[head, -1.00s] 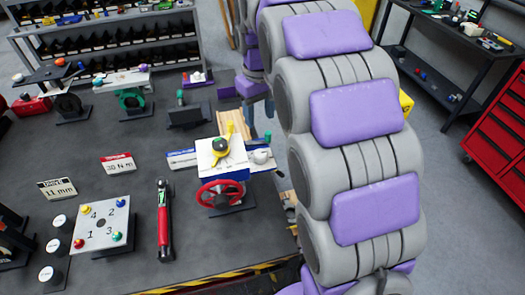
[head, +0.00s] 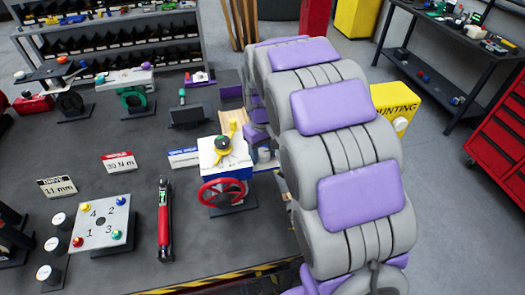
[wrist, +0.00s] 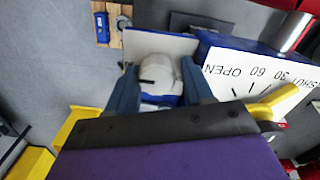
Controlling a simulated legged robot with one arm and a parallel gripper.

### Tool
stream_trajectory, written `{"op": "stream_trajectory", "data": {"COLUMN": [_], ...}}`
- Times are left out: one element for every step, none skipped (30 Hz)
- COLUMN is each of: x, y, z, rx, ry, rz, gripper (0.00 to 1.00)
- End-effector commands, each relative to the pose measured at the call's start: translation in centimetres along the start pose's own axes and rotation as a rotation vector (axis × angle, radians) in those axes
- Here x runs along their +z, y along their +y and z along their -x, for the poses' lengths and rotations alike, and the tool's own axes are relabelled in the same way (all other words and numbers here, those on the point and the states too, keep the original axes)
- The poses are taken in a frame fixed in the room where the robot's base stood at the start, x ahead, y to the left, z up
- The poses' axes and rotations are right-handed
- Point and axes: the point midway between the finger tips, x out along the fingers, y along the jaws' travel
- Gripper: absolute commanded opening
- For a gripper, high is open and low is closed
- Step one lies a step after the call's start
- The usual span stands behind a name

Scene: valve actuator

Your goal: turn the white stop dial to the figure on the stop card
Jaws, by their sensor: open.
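The white stop dial (wrist: 160,76) is in the wrist view, in front of a white plate (wrist: 150,42) on the side of the blue valve actuator (wrist: 250,32). A dark mark shows on its left part. My gripper (wrist: 158,68) is open, with one blue-grey finger on each side of the dial; I cannot tell whether they touch it. In the head view my arm mostly hides the dial beside the actuator's white top (head: 222,152). A white card with a blue header (head: 184,157), likely the stop card, lies left of the actuator; its figure is unreadable.
The actuator's top scale (wrist: 250,78) reads SHUT, 30, 60, OPEN beside a yellow pointer (wrist: 275,103). A red handwheel (head: 222,192) is in front. A red torque wrench (head: 164,222) and a numbered plate (head: 101,222) stand to the left.

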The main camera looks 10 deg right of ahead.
Motion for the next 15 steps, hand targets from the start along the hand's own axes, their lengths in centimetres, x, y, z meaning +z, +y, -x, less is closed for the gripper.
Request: {"op": "stream_trajectory", "data": {"x": [-0.01, -0.02, -0.01, -0.01, -0.01, -0.01, -0.01, -0.02, -0.02, -0.03, -0.04, -0.04, -0.05, -0.05, -0.05], "y": [0.0, 0.02, 0.05, 0.07, 0.08, 0.09, 0.09, 0.08, 0.06, 0.04, 0.03, 0.02, 0.02, 0.02, 0.02], "z": [-0.03, -0.03, -0.02, -0.01, -0.01, 0.0, 0.0, 0.0, 0.0, 0.0, 0.01, 0.01, 0.01, 0.01, 0.01], "rx": [0.0, 0.0, -0.001, -0.001, -0.001, -0.001, -0.001, -0.001, -0.001, -0.001, 0.0, 0.0, 0.0, 0.0, 0.0], "ry": [0.0, 0.001, 0.001, 0.001, 0.001, 0.001, 0.001, 0.001, 0.001, 0.001, 0.001, 0.001, 0.001, 0.001, 0.001], "rz": [0.0, 0.0, 0.0, 0.0, 0.0, 0.0, 0.0, 0.0, 0.0, 0.0, 0.0, 0.0, 0.0, 0.0, 0.0], "gripper": [0.52, 0.52, 0.52, 0.52, 0.52, 0.52, 0.49, 0.46, 0.43, 0.4, 0.37, 0.33, 0.3, 0.27, 0.23]}}
